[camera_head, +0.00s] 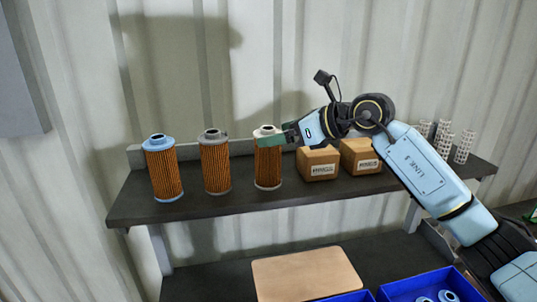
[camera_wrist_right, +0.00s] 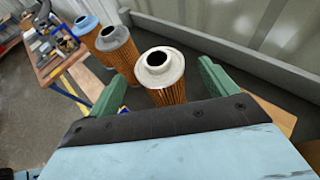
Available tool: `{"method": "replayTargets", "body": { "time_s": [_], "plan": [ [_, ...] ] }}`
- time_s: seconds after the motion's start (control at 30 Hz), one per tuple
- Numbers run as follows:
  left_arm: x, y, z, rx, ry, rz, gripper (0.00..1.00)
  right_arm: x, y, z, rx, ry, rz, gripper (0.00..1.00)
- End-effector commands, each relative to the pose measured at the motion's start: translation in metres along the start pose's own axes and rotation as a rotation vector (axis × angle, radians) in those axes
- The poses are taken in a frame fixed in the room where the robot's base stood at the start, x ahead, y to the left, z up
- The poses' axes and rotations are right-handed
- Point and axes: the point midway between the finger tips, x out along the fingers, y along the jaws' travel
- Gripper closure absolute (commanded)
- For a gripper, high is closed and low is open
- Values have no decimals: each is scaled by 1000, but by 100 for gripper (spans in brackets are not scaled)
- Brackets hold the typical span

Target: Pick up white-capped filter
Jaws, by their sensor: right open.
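The white-capped filter (camera_head: 268,168) stands upright on the dark shelf, with an orange pleated body. In the right wrist view its white cap (camera_wrist_right: 160,66) with a dark central hole lies between the two green fingers. My right gripper (camera_head: 272,141) is open, with one finger on each side of the cap; whether either touches it I cannot tell. A grey-capped filter (camera_head: 214,164) and a blue-capped filter (camera_head: 162,170) stand in a row to its left, also in the right wrist view (camera_wrist_right: 112,38). My left gripper is not in view.
Two cardboard boxes (camera_head: 318,164) stand right of the white-capped filter. Several white perforated tubes (camera_head: 464,148) stand at the shelf's right end. Below are a tan board (camera_head: 305,275) and a blue bin (camera_head: 402,290) holding blue rings. A corrugated wall (camera_head: 300,60) rises behind the shelf.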

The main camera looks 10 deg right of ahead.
Motion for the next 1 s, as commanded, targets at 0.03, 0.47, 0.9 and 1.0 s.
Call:
{"method": "replayTargets", "body": {
  "time_s": [0.03,0.47,0.9,1.0],
  "plan": [
    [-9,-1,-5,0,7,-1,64,8,2,4,5,1,5,15],
    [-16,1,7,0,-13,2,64,36,0,1,1,0,0,15],
    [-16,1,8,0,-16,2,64,36,1,1,1,0,1,68],
    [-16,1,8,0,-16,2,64,36,1,2,1,-2,0,78]
  ]
}}
